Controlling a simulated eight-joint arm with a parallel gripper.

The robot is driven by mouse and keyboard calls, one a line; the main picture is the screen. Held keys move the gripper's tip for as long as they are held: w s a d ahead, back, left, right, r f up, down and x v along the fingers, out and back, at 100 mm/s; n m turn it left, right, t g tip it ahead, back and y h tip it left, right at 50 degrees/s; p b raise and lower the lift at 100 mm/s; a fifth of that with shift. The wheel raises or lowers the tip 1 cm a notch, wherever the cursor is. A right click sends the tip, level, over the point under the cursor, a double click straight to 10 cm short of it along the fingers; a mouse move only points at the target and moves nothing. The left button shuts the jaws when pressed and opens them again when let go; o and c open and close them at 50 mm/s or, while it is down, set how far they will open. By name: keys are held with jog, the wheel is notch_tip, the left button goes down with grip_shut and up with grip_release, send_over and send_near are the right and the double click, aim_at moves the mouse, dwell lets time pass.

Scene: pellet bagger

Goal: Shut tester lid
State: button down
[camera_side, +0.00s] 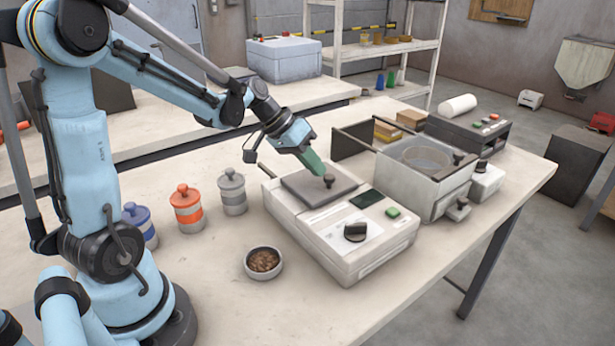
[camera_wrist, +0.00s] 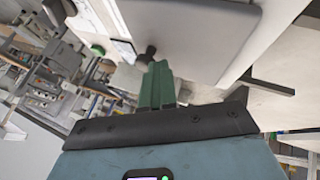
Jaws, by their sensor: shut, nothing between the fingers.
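The white tester (camera_side: 340,235) stands on the bench with a dial, a dark display and a green button on its front panel. Its flat grey lid (camera_side: 308,186) lies level on top of the box, with a dark knob (camera_side: 329,180) near the front edge. My gripper (camera_side: 322,174) has its green fingers together, pointing down at the knob from just behind and above it. In the wrist view, the fingertips (camera_wrist: 157,66) are close to the knob (camera_wrist: 147,52) and the grey lid (camera_wrist: 195,35). I cannot tell whether they touch.
A second machine (camera_side: 425,175) with a round basin and a raised dark panel (camera_side: 353,140) stands close on the right. A bowl of pellets (camera_side: 263,262) sits at the front left. Orange (camera_side: 187,208), grey (camera_side: 231,192) and blue (camera_side: 139,222) jars stand left.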

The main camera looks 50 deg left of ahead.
aim_at(298, 177)
jog(key=shift+d, duration=0.4)
jog(key=a, duration=0.2)
jog(key=s+a, duration=0.1)
jog(key=a, duration=0.2)
jog(key=shift+s+r, duration=0.15)
jog(key=v, duration=0.9)
jog(key=s+d+f+m+y, duration=0.1)
jog(key=s+d+f+y, duration=0.1)
jog(key=d, duration=0.6)
jog(key=s+d+f+t+y, duration=0.1)
jog(key=s+d+f+y, duration=0.1)
jog(key=d, duration=0.6)
jog(key=shift+s+f+m, duration=0.35)
jog(key=shift+s+m, duration=0.05)
jog(key=shift+s, duration=0.45)
